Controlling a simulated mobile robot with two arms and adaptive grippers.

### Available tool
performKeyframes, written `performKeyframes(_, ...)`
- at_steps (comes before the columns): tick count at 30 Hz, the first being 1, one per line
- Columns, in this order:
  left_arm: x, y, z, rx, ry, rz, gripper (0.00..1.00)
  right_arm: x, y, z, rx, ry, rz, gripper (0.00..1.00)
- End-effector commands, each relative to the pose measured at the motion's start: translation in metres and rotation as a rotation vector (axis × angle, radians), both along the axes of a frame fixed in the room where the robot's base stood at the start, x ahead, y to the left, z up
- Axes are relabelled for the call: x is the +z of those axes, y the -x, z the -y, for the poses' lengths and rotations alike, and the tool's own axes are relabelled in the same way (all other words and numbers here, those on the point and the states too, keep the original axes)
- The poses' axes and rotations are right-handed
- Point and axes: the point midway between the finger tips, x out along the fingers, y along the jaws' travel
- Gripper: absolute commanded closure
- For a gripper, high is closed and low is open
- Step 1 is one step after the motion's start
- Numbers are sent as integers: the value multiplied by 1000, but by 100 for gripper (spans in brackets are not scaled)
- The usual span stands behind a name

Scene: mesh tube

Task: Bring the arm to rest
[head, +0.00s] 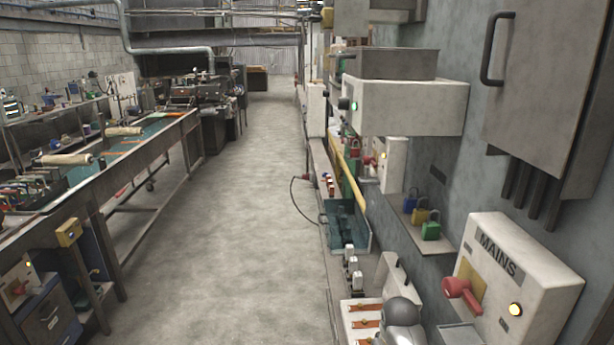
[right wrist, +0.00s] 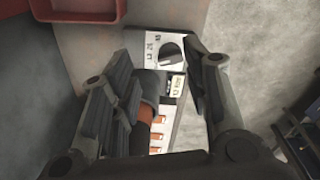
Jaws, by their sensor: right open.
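My right gripper (right wrist: 162,72) is open in the right wrist view, its dark fingers spread to either side with nothing clearly held between them. Beyond the fingers is a white panel (right wrist: 146,46) with a dark rotary knob (right wrist: 172,53) and orange strips (right wrist: 155,138). A dark cylinder with an orange part (right wrist: 147,105) shows beside the left finger; I cannot tell whether they touch. In the head view, a rounded grey and white part that looks like my right arm hangs low over a white unit with orange strips (head: 365,323). My left gripper is not in view.
A MAINS box (head: 525,275) with a red handle (head: 461,291) stands at the lower right. Padlocks (head: 430,230) sit on a wall shelf. A teal tray (head: 347,225) lies along the right side. A long bench (head: 150,150) stands left. The floor aisle (head: 235,190) is clear.

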Motion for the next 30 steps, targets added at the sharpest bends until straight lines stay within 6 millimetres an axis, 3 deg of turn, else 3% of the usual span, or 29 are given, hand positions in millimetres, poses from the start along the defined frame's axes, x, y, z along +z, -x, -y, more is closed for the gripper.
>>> performKeyframes(1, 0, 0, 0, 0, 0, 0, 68, -12, 17, 7, -19, 8, 11, 57)
performKeyframes(6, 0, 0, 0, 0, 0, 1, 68, -32, 62, 21, -69, 23, 60, 57)
performKeyframes(13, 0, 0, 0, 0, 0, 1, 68, -42, 135, 32, -113, 33, 130, 57)
performKeyframes(21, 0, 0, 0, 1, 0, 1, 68, -23, 219, 28, -134, 8, 207, 57)
performKeyframes(30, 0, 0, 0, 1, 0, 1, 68, 3, 270, 19, -140, -33, 249, 57)
